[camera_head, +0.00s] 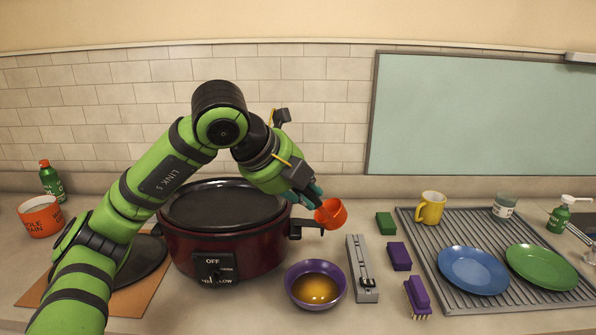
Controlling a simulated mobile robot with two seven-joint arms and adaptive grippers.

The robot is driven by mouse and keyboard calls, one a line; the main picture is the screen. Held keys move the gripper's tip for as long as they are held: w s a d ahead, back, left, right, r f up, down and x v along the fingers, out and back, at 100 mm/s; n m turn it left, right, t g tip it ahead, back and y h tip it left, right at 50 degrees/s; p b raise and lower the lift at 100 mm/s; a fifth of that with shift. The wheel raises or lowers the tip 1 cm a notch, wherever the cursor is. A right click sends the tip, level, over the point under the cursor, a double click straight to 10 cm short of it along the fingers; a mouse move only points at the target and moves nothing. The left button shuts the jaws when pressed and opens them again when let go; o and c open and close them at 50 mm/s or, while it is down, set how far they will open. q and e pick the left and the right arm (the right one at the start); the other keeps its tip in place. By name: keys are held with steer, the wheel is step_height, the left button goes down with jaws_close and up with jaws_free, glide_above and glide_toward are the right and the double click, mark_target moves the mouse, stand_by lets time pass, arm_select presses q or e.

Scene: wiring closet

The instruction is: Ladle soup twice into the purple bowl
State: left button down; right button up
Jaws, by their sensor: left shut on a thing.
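My left gripper (298,188) is shut on a ladle with an orange-red cup (331,214); a teal part shows at the fingers. The cup hangs in the air by the right handle of the dark red slow cooker (228,250), behind and above the purple bowl (291,290). The bowl stands upright on the counter and holds yellow-brown soup (316,288). The cup's contents are hard to make out. The cooker has a dark oval top, partly hidden by my arm; I cannot tell whether it is covered. My right gripper is not in view.
A dark lid-like disc (143,262) lies on a brown board at left. A grey metal device (361,268) stands right of the bowl, then green and purple blocks and a brush (418,297). A ribbed rack holds a yellow mug (430,207), a blue plate (472,270) and a green plate (541,266).

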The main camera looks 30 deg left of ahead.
arm_select(q)
steer(key=w+d+r+m+g+y+p, duration=0.1)
steer(key=w+d+g+y+p, duration=0.3)
steer(key=p, duration=0.8)
steer(key=shift+w+d+r+g+y+p, duration=0.2)
steer(key=shift+d+g+y+p, duration=0.1)
steer(key=shift+d+y+p, duration=0.15)
